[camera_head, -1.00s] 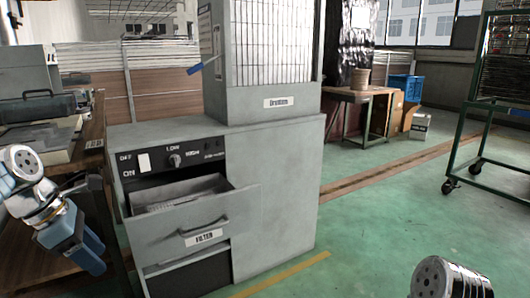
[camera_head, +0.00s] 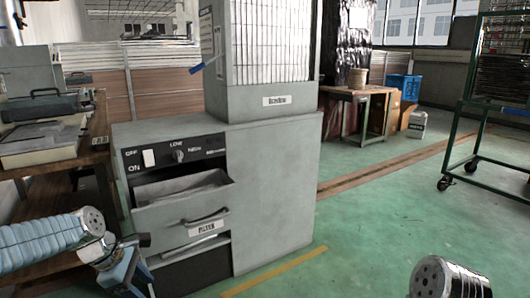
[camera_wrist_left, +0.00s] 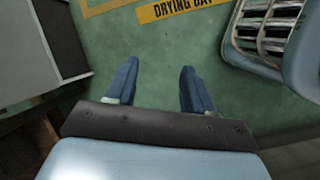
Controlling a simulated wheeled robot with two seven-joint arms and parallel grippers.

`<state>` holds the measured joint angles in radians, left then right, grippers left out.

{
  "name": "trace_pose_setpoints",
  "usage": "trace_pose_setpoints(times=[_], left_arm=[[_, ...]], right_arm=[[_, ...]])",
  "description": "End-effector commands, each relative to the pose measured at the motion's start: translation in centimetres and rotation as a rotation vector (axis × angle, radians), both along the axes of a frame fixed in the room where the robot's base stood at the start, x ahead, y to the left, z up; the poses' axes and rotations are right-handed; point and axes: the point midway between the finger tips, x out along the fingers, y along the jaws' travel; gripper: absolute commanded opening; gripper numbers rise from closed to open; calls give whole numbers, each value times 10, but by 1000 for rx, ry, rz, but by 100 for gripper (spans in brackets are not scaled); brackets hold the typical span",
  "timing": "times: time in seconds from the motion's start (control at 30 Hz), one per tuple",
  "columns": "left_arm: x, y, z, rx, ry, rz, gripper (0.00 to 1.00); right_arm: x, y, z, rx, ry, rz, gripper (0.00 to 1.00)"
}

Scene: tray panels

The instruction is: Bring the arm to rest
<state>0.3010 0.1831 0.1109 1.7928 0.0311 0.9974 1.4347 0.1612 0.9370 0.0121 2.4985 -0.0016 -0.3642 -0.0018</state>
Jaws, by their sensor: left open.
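My left gripper (camera_head: 128,278) is low at the left in the head view, in front of the table and beside the grey cabinet's lower left side. In the left wrist view its two blue fingers (camera_wrist_left: 158,88) are spread apart with only green floor between them. The grey cabinet (camera_head: 275,190) has a drawer (camera_head: 185,218) labelled FILTER standing partly out. I cannot tell whether the gripper touches the cabinet. My right gripper is out of the picture; only part of my right arm shows at the bottom right.
A wooden table (camera_head: 60,165) with equipment stands at the left. A green wheeled rack (camera_head: 485,130) stands at the right, and a small table (camera_head: 355,105) with a blue crate (camera_head: 403,87) is behind. Green floor (camera_head: 380,225) is open at the right. A yellow floor marking (camera_wrist_left: 180,8) lies ahead.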

Motion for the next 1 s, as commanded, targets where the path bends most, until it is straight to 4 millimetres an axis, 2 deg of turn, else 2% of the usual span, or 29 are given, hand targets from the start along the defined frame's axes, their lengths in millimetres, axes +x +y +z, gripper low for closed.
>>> trace_pose_setpoints(times=[0.03, 0.17, 0.2, 0.27, 0.3, 0.4, 0.5, 0.6, 0.73, 0.83, 1.0], left_arm=[[2, -10, -26, 6, -6, -63, 52], [2, -43, -106, 36, -69, -291, 52], [-3, -56, -134, 48, -93, -377, 52], [-15, -76, -175, 66, -132, -510, 52], [-26, -89, -200, 79, -161, -603, 52], [-62, -120, -258, 109, -234, -839, 52], [-105, -145, -299, 137, -305, -1059, 52], [-142, -162, -323, 159, -366, -1238, 52], [-173, -171, -337, 179, -418, -1378, 52], [-180, -174, -340, 188, -435, -1418, 52], [-180, -174, -340, 191, -439, -1422, 52]], right_arm=[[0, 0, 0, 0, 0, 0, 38], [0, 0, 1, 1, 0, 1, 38], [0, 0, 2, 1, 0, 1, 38], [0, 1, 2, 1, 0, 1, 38], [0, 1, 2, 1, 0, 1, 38], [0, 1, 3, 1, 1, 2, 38], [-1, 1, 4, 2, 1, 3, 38], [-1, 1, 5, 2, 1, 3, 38], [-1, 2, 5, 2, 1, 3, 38], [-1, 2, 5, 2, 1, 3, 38], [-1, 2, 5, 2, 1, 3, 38]])
